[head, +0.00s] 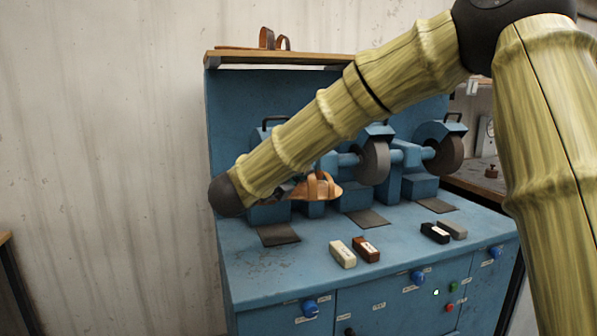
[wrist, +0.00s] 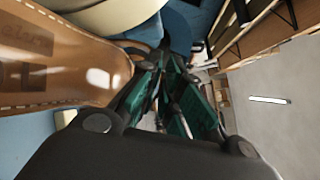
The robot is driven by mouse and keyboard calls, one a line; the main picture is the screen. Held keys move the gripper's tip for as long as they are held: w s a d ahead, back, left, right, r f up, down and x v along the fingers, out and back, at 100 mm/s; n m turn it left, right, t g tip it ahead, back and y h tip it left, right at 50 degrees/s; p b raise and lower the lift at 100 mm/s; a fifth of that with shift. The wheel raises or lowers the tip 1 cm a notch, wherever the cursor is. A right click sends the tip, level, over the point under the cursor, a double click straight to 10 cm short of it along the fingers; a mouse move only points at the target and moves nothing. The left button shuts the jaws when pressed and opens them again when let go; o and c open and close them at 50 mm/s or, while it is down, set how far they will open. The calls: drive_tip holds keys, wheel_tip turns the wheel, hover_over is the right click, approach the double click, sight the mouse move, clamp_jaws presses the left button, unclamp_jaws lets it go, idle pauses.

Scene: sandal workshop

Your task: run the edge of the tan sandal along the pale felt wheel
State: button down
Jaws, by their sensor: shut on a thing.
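The tan sandal (head: 322,189) shows in the head view just past the end of my arm, in front of the left part of the blue machine. In the wrist view its stitched tan leather (wrist: 65,75) fills the left side. My gripper (wrist: 152,62), with green fingers, is shut on the sandal; the grip itself is partly hidden. The pale felt wheel (wrist: 120,12) curves across the top left of the wrist view, close by the sandal's upper edge. I cannot tell whether they touch. In the head view my arm hides this wheel and most of my gripper.
A grey wheel (head: 375,163) and a dark brown wheel (head: 447,156) stand to the right on the blue bench (head: 285,275). Cream (head: 342,254), brown (head: 366,249), black (head: 435,233) and grey (head: 453,230) bars lie near the front. A wooden shelf (head: 325,59) runs above.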

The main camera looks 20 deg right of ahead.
drive_tip(key=shift+w+d+f+b, duration=0.1)
drive_tip(key=shift+w+d+b, duration=0.2)
drive_tip(key=shift+d, duration=1.2)
drive_tip(key=shift+w+d+r+b, duration=0.1)
drive_tip(key=shift+d+b, duration=0.35)
drive_tip(key=shift+d, duration=1.1)
drive_tip(key=shift+w+d+f+b, duration=0.1)
drive_tip(key=shift+w+d+b, duration=0.2)
drive_tip(key=shift+d, duration=1.2)
idle(3.4)
